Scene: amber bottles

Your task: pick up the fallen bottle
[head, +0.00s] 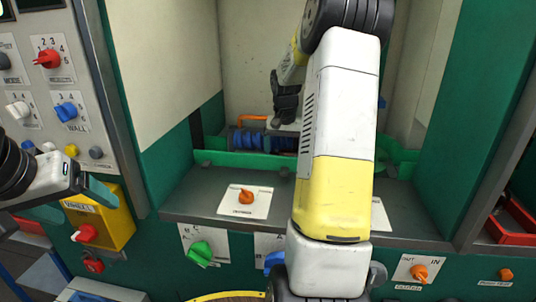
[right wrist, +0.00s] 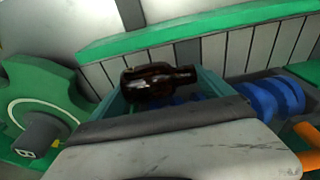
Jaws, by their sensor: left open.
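The fallen bottle (right wrist: 160,82) is dark brown glass and lies on its side in the right wrist view, its neck to the right. My right gripper (right wrist: 158,80) shows there with its two teal fingers wide apart, one toward each end of the bottle. I cannot tell whether either finger touches it. In the head view my right arm reaches into the recess; its fingertips and the bottle are hidden there. My left gripper (head: 98,190) is open and empty at the left, in front of the panel with knobs.
Blue rollers (head: 265,139) lie in the recess, with a green rail (head: 245,160) in front. The grey shelf (head: 200,190) carries a card with an orange knob (head: 246,196). Green walls flank the recess. A yellow box (head: 105,220) stands near my left gripper.

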